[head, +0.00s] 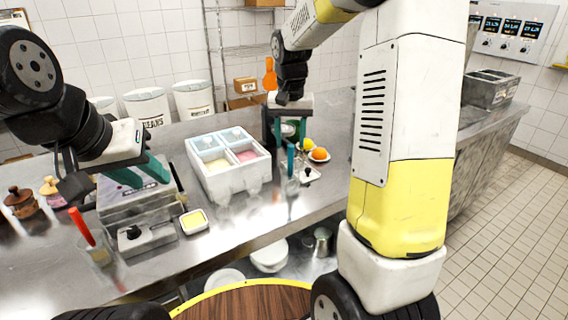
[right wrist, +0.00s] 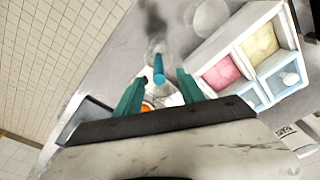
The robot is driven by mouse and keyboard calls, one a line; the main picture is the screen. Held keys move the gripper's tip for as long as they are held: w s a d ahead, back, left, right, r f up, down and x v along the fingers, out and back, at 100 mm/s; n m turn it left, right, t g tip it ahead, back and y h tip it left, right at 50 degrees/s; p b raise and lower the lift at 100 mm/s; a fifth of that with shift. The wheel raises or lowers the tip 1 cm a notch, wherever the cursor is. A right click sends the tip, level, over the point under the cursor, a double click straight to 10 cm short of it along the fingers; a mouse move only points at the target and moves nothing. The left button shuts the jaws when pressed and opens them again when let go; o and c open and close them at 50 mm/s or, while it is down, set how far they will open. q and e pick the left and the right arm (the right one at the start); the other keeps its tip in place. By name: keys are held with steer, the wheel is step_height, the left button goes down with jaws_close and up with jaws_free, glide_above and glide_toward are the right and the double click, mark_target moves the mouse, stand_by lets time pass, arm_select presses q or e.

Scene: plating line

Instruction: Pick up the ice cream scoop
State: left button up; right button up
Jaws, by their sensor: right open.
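The ice cream scoop (head: 291,160) shows as a teal handle standing upright near the front of the steel counter. Its lower end appears to be in a clear container, but the scoop head is not clear. In the right wrist view, the teal handle (right wrist: 158,69) lies between my right fingertips, with a gap on both sides. My right gripper (head: 289,138) is open above and around the handle's top, pointing down; its fingers also show in the right wrist view (right wrist: 158,88). My left gripper (head: 146,178) is open and empty over the left counter, above a metal box.
A white ice cream box (head: 235,182) with several coloured compartments stands left of the scoop. A plate with oranges (head: 319,155) is behind it to the right.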

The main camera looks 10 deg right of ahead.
mark_target(291, 159)
steer(key=f, duration=0.5)
steer(key=w+f, duration=0.1)
steer(key=f, duration=0.1)
steer(key=shift+d+f, duration=0.2)
steer(key=shift+f, duration=0.2)
jaws_close()
